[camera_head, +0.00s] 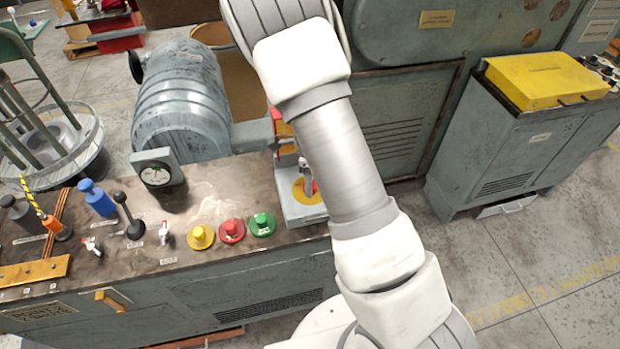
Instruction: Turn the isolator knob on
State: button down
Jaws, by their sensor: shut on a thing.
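A small red and grey handle (307,182) sits over a yellow round plate on a grey box (297,212) at the right end of the workbench. It looks like the isolator knob, and my arm (345,160) covers its right side. I cannot tell which way the knob is turned. My arm rises across the middle of the view from the lower right to the top edge.
Yellow (201,237), red (232,231) and green (262,224) buttons stand left of the box. A dial gauge (156,174) and black lever (131,222) are farther left. A grey cabinet (500,150) with a yellow case (545,78) stands right, with open floor before it.

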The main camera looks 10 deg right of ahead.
dwell(0.4)
jog(key=shift+c, duration=1.7)
grip_release()
notch_tip(320, 180, up, 17)
jog(key=p, duration=0.2)
jog(key=shift+r, duration=0.2)
